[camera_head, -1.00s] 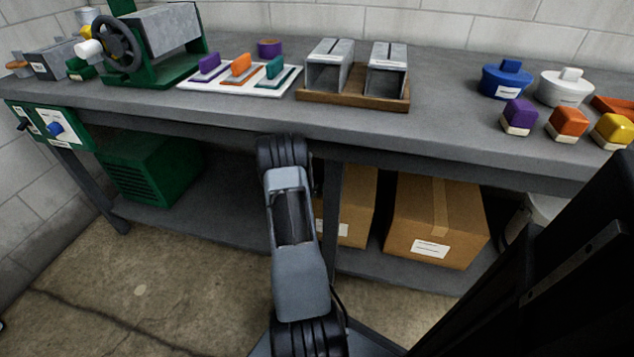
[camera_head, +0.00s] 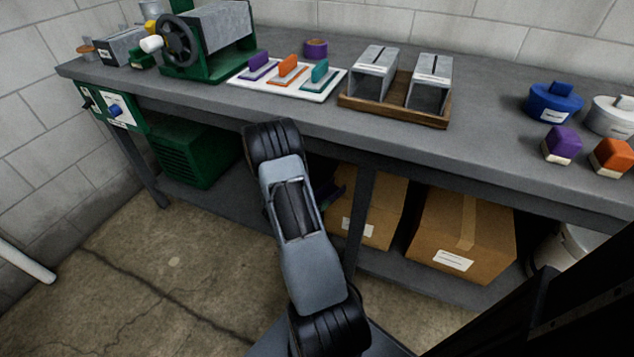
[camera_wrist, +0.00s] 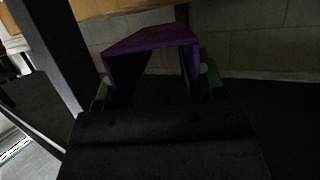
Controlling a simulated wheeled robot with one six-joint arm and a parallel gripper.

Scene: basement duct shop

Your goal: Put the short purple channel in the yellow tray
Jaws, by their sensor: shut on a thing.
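My gripper (camera_wrist: 157,86) shows in the wrist view, with its green-edged fingers shut on the short purple channel (camera_wrist: 150,42). The channel is an inverted U, with its flat top and both side walls visible between the fingers. The picture is dark there, and its lower part is hidden by my gripper body. In the head view my arm hangs in front of the bench and hides most of the gripper; a small dark purple patch shows just right of the arm, under the bench. No yellow tray shows in either view.
A grey bench (camera_head: 240,100) spans the view. It carries a green hand-wheel machine (camera_head: 195,45), a white board (camera_head: 318,92) with coloured handled pieces, a wooden tray (camera_head: 395,110) with two metal ducts, and a blue lidded pot (camera_head: 555,102). Cardboard boxes (camera_head: 462,225) sit on the lower shelf.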

